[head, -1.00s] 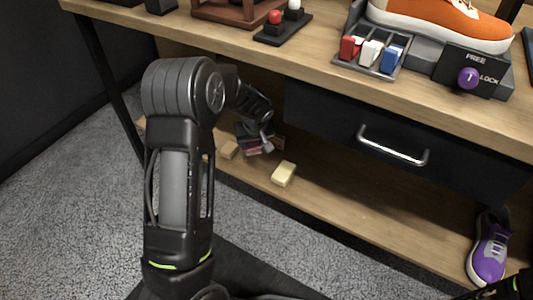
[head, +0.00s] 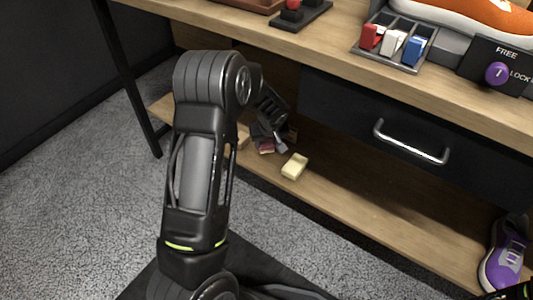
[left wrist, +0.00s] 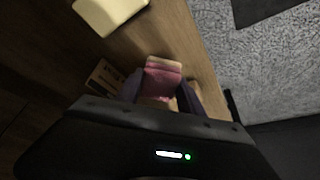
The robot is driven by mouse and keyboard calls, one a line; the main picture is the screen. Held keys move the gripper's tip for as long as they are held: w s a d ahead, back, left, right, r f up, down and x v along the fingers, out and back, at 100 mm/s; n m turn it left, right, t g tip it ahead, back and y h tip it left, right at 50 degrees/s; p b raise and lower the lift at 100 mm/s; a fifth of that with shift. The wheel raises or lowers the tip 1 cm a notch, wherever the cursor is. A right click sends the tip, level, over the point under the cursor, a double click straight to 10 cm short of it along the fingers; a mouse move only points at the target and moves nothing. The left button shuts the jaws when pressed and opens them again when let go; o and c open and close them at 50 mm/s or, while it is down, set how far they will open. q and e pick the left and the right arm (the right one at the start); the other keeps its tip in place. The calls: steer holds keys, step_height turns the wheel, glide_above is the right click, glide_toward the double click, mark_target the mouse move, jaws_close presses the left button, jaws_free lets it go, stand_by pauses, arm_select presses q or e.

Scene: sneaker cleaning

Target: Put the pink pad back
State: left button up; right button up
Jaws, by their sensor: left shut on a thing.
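The pink pad (left wrist: 163,82) has a pale top edge and sits between the fingers of my left gripper (left wrist: 162,98) in the left wrist view. In the head view, my left gripper (head: 268,138) is low over the lower wooden shelf (head: 345,205), shut on the pink pad (head: 266,148). I cannot tell whether the pad touches the shelf. A pale yellow pad (head: 294,166) lies on the shelf just to the right. Another pale pad (head: 243,136) is partly hidden behind my left arm.
A small labelled piece (left wrist: 103,77) lies beside the left finger. Above are a drawer with a metal handle (head: 410,143) and a holder of red, white and blue pieces (head: 395,44). A purple sneaker (head: 505,255) stands at the shelf's right. The shelf's middle is clear.

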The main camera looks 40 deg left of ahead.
mark_target(267, 159)
arm_select(q)
steer(key=shift+f+b, duration=1.05)
steer(key=shift+f, duration=1.4)
steer(key=shift+f, duration=0.1)
steer(key=o, duration=0.8)
steer(key=shift+f, duration=0.1)
steer(key=shift+c, duration=0.2)
steer(key=o, duration=0.5)
steer(key=shift+c, duration=0.2)
steer(key=shift+r, duration=0.2)
